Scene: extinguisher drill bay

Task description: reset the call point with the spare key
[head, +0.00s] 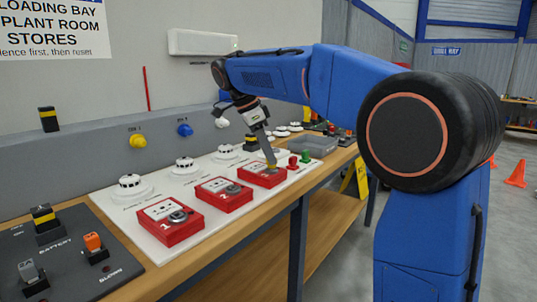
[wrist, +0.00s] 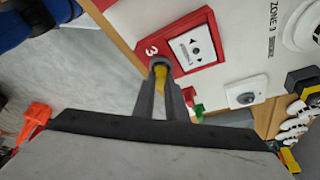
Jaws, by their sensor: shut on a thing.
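Three red call points with white faces stand in a row on a white board: call point 1 (head: 170,222), call point 2 (head: 222,194) and call point 3 (head: 258,178). My gripper (head: 270,160) reaches down over call point 3. In the wrist view my gripper (wrist: 162,86) is shut on a small yellow piece, apparently the spare key (wrist: 161,77). The key's tip is at the round lock by the number 3 on call point 3 (wrist: 207,47). Whether it is inside the lock or just touching cannot be told; the fingers hide part of it.
White detectors (head: 131,187) stand behind the call points. Red (head: 293,163) and green (head: 305,157) buttons and a grey tray (head: 314,146) are right of call point 3. A yellow floor sign (head: 356,178) stands beyond the bench.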

